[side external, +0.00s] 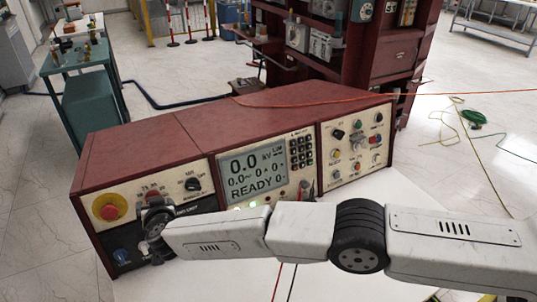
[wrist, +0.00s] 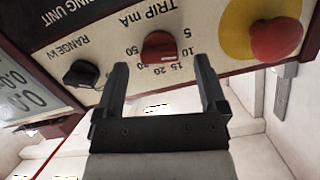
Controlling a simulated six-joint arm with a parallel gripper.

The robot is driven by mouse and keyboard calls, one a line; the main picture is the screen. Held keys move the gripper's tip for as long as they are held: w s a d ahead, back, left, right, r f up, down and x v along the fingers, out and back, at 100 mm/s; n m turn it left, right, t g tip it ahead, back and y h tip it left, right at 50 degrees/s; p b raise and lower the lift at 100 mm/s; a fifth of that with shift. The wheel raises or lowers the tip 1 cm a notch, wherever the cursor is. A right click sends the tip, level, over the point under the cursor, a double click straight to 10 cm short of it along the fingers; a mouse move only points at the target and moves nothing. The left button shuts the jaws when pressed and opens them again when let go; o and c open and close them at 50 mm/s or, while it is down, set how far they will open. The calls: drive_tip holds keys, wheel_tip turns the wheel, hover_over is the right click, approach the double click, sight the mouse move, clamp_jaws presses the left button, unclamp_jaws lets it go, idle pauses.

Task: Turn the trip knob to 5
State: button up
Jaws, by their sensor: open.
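The red trip knob (wrist: 160,47) is on the cream panel under an upside-down "TRIP mA" label in the wrist view. Numbers from 5 to 50 run around it, with the 5 at its upper right. Which number it points to is too unclear to tell. My gripper (wrist: 161,65) is open and empty, its two fingers apart on the near side of the knob, roughly centred on it. In the side view my gripper (side external: 153,222) is in front of the console's left panel and partly hides the knob area.
A black range knob (wrist: 82,73) is left of the trip knob in the wrist view, and a red button on a yellow disc (wrist: 277,40) is at its right. The console (side external: 135,145) has a display (side external: 252,172) reading READY. Red and black leads run below.

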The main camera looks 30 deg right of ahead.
drive_tip(key=shift+w+f, duration=0.15)
drive_tip(key=shift+w, duration=0.25)
drive_tip(key=shift+w, duration=0.15)
drive_tip(key=shift+f, duration=0.1)
clamp_jaws()
drive_tip(key=shift+n, duration=0.7)
unclamp_jaws()
